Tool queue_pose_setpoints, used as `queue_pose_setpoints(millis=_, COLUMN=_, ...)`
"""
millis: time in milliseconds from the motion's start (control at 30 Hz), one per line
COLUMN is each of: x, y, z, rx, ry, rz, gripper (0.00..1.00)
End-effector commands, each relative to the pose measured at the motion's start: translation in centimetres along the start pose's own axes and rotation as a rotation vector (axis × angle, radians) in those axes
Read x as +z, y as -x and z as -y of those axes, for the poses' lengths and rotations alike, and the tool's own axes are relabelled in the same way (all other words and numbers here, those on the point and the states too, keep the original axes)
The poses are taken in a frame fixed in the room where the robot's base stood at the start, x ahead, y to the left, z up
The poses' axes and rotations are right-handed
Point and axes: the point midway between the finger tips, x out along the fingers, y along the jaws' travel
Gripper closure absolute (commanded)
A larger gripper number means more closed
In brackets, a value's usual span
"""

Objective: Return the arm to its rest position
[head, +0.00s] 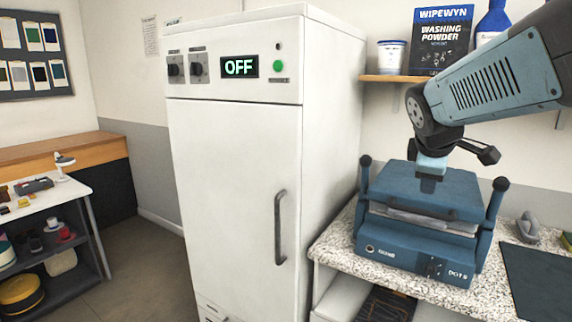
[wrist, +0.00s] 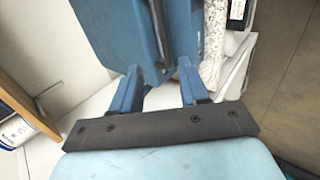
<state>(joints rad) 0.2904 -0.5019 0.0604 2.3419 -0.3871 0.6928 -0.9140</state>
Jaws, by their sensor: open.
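My arm reaches in from the upper right of the head view, bent downward at a dark joint. My gripper (head: 428,184) hangs over the blue press (head: 405,250) on the speckled counter; its small fingers are hard to tell from the press's blue lid. The blue press (wrist: 112,32) lies beyond the fingertips there. I cannot tell how large the gap to the lid is.
A tall white cabinet (head: 235,185) with an OFF display stands left of the press. A wooden shelf (head: 395,79) behind the arm bears a white tub (head: 391,56) and a washing powder box (head: 441,38). A grey iron-like object (head: 527,226) sits right of the press.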

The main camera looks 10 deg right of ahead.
Motion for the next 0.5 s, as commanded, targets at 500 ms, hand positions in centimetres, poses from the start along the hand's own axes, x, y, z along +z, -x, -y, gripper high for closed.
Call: queue_pose_setpoints(millis=500, x=-1.9, y=3.0, z=6.4, rx=-0.129, ry=-0.428, rz=-0.097, gripper=0.56)
